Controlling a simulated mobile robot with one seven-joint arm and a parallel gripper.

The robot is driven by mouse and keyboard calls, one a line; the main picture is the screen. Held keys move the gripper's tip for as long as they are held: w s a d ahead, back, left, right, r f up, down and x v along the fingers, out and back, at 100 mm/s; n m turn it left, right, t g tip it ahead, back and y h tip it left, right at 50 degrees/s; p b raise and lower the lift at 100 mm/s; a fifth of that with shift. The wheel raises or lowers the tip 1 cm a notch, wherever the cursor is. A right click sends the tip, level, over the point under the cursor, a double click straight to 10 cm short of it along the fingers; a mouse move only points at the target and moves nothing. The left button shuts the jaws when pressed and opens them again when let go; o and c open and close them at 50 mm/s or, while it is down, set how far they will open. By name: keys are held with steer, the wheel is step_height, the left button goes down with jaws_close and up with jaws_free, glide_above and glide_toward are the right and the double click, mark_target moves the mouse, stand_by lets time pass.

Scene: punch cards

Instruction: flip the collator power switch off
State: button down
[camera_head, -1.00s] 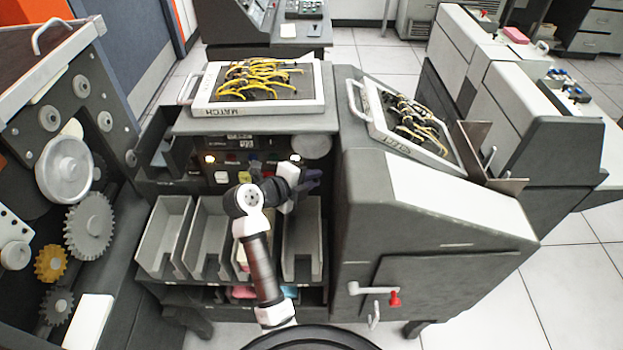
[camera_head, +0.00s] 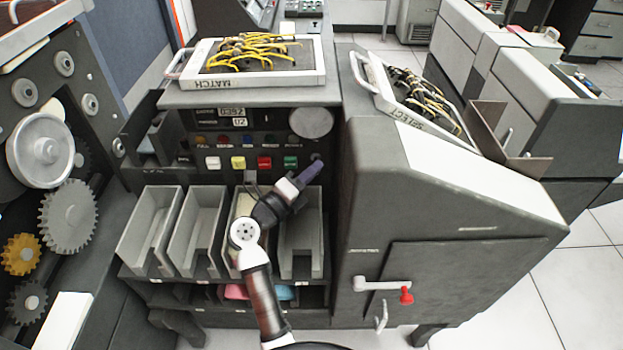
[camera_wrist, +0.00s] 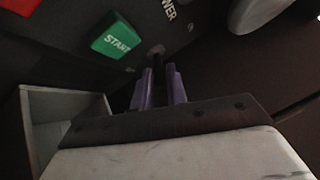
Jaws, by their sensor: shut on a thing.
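The collator (camera_head: 349,205) has a dark front panel with a row of lamps and coloured buttons. Its power switch (camera_wrist: 156,51) is a small round-based lever below the POWER lettering and right of the green START button (camera_wrist: 118,36) in the wrist view. In the head view the switch (camera_head: 317,156) sits at the panel's right end, partly hidden by my fingers. My gripper (camera_head: 311,170) has purple fingers reaching up to it. In the wrist view my gripper (camera_wrist: 160,72) is shut on the dark lever. The lever's exact tilt is hard to see. The panel lamps look dark.
Grey card bins (camera_head: 199,232) stand below the panel, under my arm. A MATCH plugboard (camera_head: 318,78) lies on top and a SELECT plugboard (camera_head: 374,82) at right. A geared machine (camera_head: 68,217) stands close at left. A red-knobbed crank (camera_head: 406,295) sticks out at lower right.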

steer(key=shift+f, duration=0.1)
stand_by(0.3)
steer(key=c, duration=1.8)
jaws_free()
steer(key=shift+o, duration=0.2)
steer(key=shift+h, duration=0.3)
steer(key=b+v, duration=0.3)
steer(key=v, duration=1.1)
